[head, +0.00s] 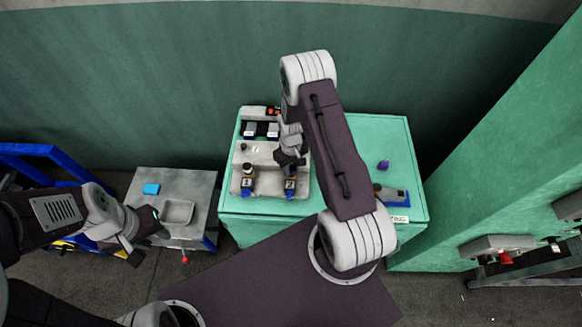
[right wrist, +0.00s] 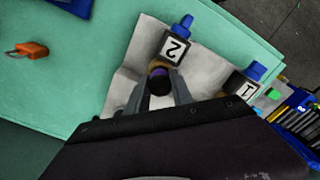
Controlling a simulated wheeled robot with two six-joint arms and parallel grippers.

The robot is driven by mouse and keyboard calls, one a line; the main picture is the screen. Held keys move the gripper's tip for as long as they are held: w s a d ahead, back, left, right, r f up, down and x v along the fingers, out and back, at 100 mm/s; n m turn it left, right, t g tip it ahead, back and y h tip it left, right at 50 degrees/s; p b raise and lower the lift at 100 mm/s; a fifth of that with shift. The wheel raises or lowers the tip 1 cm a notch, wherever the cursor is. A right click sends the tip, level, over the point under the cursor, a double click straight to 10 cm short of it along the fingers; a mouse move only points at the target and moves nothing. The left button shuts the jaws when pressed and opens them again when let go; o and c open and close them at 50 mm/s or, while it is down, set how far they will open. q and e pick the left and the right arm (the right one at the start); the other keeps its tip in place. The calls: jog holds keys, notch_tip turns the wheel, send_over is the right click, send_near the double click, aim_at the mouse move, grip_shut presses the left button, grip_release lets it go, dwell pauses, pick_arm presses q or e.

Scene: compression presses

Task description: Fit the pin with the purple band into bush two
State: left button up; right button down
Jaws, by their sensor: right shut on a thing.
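My right gripper (head: 290,163) is over the block marked 2 on the green bench. In the right wrist view its fingers (right wrist: 158,92) are shut on a pin (right wrist: 160,87) with a dark end and a purple-looking band. The pin is right beside the number 2 label (right wrist: 174,48), where bush two (head: 290,184) stands in the head view. The fingers and pin hide the bush's mouth, so I cannot tell whether the pin is inside it. The block marked 1 (head: 248,184) stands to the left in the head view. My left gripper (head: 142,232) is by the grey side table, its jaws unclear.
On the bench's right are a small purple object (head: 383,164) and a grey-and-blue device (head: 391,195). An orange padlock (right wrist: 32,50) lies on the bench in the right wrist view.

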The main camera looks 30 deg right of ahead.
aim_at(291, 168)
jog(key=c, duration=1)
grip_release()
jog(key=shift+c, duration=0.2)
jog(key=shift+w+r, duration=0.1)
jog(key=shift+r, duration=0.3)
notch_tip(291, 168, up, 8)
jog(key=shift+f+b, duration=0.2)
jog(key=shift+b, duration=0.9)
jog(key=shift+r, duration=0.3)
